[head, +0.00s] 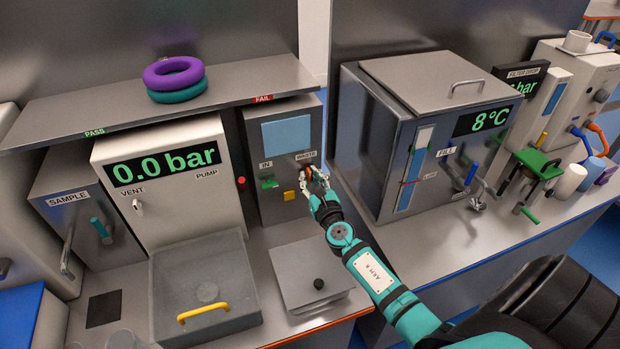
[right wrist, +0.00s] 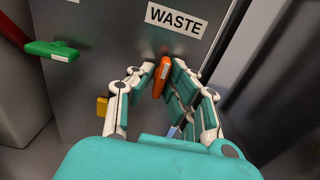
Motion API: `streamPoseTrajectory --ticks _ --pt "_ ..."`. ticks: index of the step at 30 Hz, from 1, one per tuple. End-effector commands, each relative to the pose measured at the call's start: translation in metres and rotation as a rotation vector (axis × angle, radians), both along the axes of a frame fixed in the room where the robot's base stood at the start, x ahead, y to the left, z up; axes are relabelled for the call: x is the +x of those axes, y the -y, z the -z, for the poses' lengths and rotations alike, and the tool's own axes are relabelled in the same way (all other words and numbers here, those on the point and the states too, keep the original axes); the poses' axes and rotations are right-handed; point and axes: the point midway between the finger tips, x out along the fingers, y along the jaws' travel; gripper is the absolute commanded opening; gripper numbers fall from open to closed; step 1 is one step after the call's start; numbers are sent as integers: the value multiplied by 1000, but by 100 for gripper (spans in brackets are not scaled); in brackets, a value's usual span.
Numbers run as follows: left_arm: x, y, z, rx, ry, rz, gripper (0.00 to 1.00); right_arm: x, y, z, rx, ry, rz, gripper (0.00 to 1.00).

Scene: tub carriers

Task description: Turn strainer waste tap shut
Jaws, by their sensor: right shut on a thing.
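The strainer (head: 255,168) is a grey box with a pale blue window and labels IN and WASTE. Its waste tap has an orange handle (right wrist: 161,76), which points nearly straight down below the WASTE label, slightly tilted, in the right wrist view. My right gripper (head: 313,178) is at this tap, its fingers on either side of the handle and shut on it; it also shows in the right wrist view (right wrist: 158,84). In the head view the fingers mostly hide the handle. The green IN tap handle (head: 268,184) lies about level. My left gripper is not in view.
A yellow block (head: 289,196) sits on the strainer front below the taps. A lidded grey box (head: 308,272) stands in front. The pump unit (head: 165,172) reading 0.0 bar is at left; a steel tank (head: 382,150) reading 8 °C is close at right. A shelf (head: 60,112) overhangs the strainer.

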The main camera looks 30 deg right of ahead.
Motion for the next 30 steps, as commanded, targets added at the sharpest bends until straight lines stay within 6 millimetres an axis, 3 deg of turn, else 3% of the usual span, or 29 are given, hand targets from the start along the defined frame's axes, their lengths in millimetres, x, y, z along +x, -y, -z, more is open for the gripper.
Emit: streamPoseTrajectory --ticks 11,30 --pt "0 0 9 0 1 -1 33 0 1 2 186 45 2 0" --pt "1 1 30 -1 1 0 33 0 1 2 771 186 2 0"
